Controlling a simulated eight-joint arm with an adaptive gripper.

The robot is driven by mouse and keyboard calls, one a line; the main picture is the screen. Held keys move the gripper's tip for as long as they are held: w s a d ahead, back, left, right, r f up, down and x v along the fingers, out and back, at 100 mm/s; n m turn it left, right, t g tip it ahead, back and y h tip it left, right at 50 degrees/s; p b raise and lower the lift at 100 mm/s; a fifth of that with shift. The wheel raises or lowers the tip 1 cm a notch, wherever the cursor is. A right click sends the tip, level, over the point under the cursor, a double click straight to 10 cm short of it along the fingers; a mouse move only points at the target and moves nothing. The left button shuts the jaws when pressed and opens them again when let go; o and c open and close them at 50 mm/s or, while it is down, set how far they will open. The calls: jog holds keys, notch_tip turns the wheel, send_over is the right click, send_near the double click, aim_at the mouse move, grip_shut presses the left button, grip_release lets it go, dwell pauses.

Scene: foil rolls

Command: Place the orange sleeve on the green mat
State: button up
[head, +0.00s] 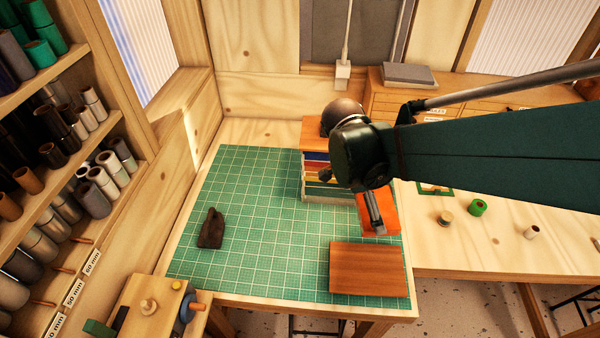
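A flat orange piece, which looks like the orange sleeve (388,216), shows at the right part of the green mat (250,265). I cannot tell whether it rests on the mat or is held just above it. My gripper (374,217) points down right at the orange piece, and a grey finger overlaps it in the picture. The gap between the fingers does not show. My dark green arm hides the area above. A stack of several coloured sleeves (316,172) with an orange top (314,130) stands behind to the left, partly hidden by my wrist.
A brown wooden board (368,270) lies at the mat's front right. A dark brown, glove-like thing (210,229) lies at its left. The mat's middle is clear. A shelf of rolls (60,130) stands left. A green roll (478,208) and small spools are on the right bench.

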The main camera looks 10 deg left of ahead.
jog(key=w+a+f+n+t+b, duration=0.1)
jog(key=a+f, duration=0.3)
jog(key=a, duration=0.4)
jog(key=w+a+f+n+y+b, duration=0.1)
jog(key=w+a+f+n+b, duration=0.1)
jog(key=a, duration=0.7)
jog(key=w+a+f+n+t+b, duration=0.1)
jog(key=w+a+f+n+b, duration=0.1)
jog(key=a+f, duration=0.5)
jog(key=shift+w+a+n+t+b, duration=0.15)
jog(key=shift+a+n+t+b, duration=0.15)
jog(key=shift+a+n+b, duration=0.85)
jog(key=shift+d, duration=0.1)
jog(key=shift+f, duration=0.1)
jog(key=shift+f, duration=2.9)
jog(key=shift+f, duration=2.05)
jog(key=shift+f, duration=0.2)
